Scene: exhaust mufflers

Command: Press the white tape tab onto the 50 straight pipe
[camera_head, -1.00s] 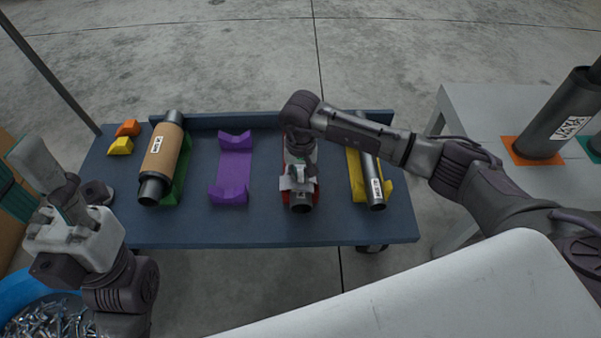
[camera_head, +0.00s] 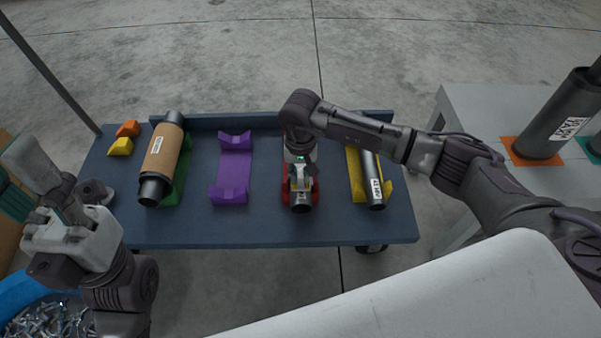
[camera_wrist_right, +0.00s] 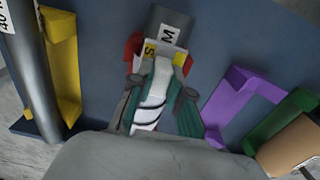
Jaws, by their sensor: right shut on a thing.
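The dark straight pipe (camera_head: 302,208) lies in a red cradle (camera_head: 285,191) on the blue cart. Its label is partly hidden, so I cannot read its number. My right gripper (camera_head: 302,180) points down over this pipe. In the right wrist view its teal fingers (camera_wrist_right: 160,95) are closed about a white piece with dark lines, which appears to be the white tape tab (camera_wrist_right: 152,105). The white piece reaches the pipe's labelled end (camera_wrist_right: 168,28); whether it touches the surface is unclear. My left gripper (camera_head: 50,180) is raised at the left, away from the pipes; its fingertips are unclear.
A purple cradle (camera_head: 232,178) stands empty left of the pipe. A brown-wrapped pipe (camera_head: 161,156) lies in a green cradle; another dark pipe (camera_head: 374,180) lies in a yellow cradle at right. Yellow and orange blocks (camera_head: 120,147) sit at the cart's left.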

